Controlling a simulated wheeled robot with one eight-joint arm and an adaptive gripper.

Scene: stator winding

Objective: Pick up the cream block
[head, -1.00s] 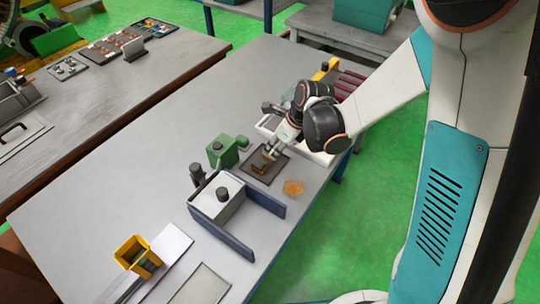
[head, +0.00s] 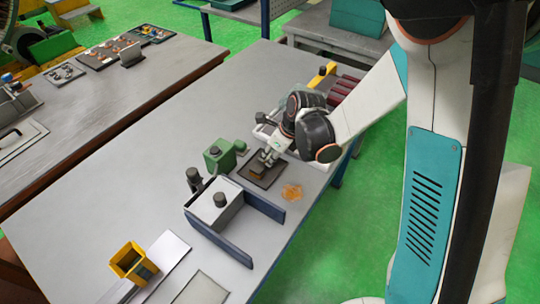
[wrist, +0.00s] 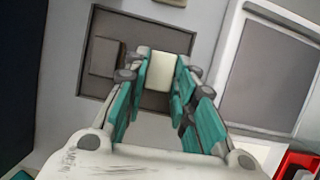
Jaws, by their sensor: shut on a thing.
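The cream block (wrist: 160,72) sits between the two fingertips of my gripper (wrist: 160,76) in the wrist view, touched on both sides. The gripper is shut on it. In the head view my gripper (head: 266,160) points down over a small dark tray (head: 263,183) near the table's right edge. The tray also shows in the wrist view (wrist: 125,25), under and around the block. I cannot tell whether the block touches the tray. The fingers hide the block's sides, and I cannot make it out clearly in the head view.
A green fixture (head: 218,156) stands left of the tray. A grey box with blue plates (head: 215,206) is nearer the front. An amber patch (head: 291,192) lies right of the tray. A yellow holder (head: 133,260) stands at the front left. The table's left middle is clear.

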